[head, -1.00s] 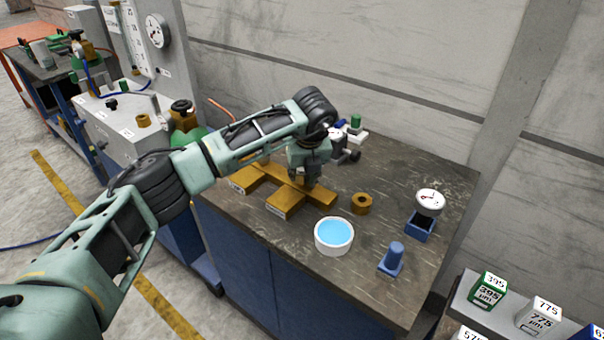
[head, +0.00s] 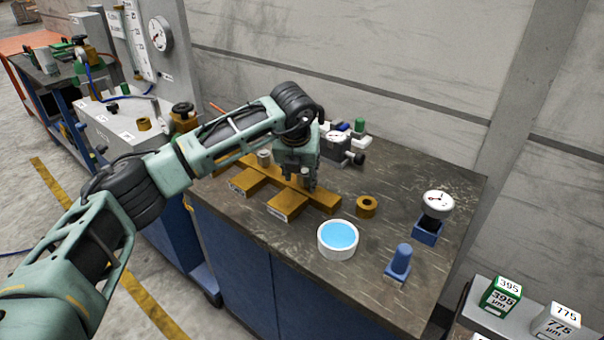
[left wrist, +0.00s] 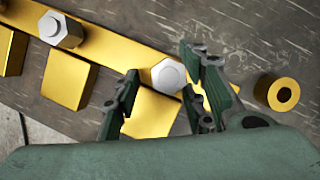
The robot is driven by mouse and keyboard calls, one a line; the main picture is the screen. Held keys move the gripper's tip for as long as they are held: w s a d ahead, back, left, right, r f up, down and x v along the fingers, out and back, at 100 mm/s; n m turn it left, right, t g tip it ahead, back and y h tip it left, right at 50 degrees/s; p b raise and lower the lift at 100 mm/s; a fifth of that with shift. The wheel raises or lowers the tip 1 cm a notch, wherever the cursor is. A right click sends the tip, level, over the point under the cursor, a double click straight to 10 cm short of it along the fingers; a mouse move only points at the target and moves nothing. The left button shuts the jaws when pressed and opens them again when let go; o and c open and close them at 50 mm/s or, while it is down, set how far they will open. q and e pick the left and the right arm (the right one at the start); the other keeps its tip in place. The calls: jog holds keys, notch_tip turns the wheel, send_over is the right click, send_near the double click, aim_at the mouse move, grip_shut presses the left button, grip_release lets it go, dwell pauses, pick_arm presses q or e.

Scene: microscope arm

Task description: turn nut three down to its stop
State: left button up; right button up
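A brass bar with branching blocks (head: 325,201) lies on the bench. The left wrist view shows its long bar (left wrist: 108,43) and two grey hex nuts on it. One nut (left wrist: 168,75) sits between my left fingers, near the bar's right end. The other nut (left wrist: 61,30) is farther left; it also shows in the head view (head: 264,157). My left gripper (head: 299,184) is open over the bar, its fingers (left wrist: 163,72) either side of the nearer nut with gaps visible. Whether the fingertips reach down beside it, I cannot tell. The nut numbers are not readable. My right gripper is out of view.
A brass ring (head: 366,206) lies right of the bar, and a white bowl of blue liquid (head: 338,239) stands in front. A grey device (head: 343,147) stands behind the gripper.

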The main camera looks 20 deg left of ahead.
pick_arm(q)
jog(key=shift+d+f, duration=0.1)
jog(key=shift+d, duration=0.05)
jog(key=shift+d+r, duration=0.1)
jog(key=shift+r, duration=0.1)
jog(key=v, duration=1.1)
jog(key=shift+s+r, duration=0.15)
jog(key=shift+r, duration=0.2)
